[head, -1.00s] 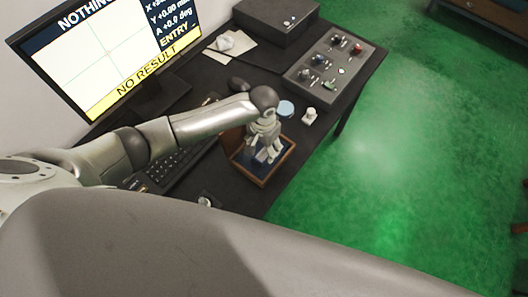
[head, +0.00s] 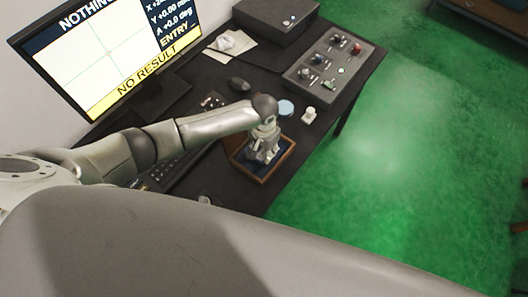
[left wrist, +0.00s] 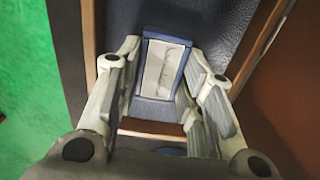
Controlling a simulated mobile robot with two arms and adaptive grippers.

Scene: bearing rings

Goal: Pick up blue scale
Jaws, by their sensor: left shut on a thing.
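The blue scale (left wrist: 165,62) shows in the left wrist view as a small blue-framed block with a pale face carrying faint marks. It is between the two fingers of my left gripper (left wrist: 162,52), which is shut on it. The scale is over the dark blue lining of a wooden-rimmed tray (left wrist: 90,30); I cannot tell whether it touches the lining. In the head view my left gripper (head: 262,154) points down into this tray (head: 262,182), and its fingers largely hide the scale. My right gripper is not in view.
A monitor (head: 110,50) stands at the left. Green floor lies right of the table.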

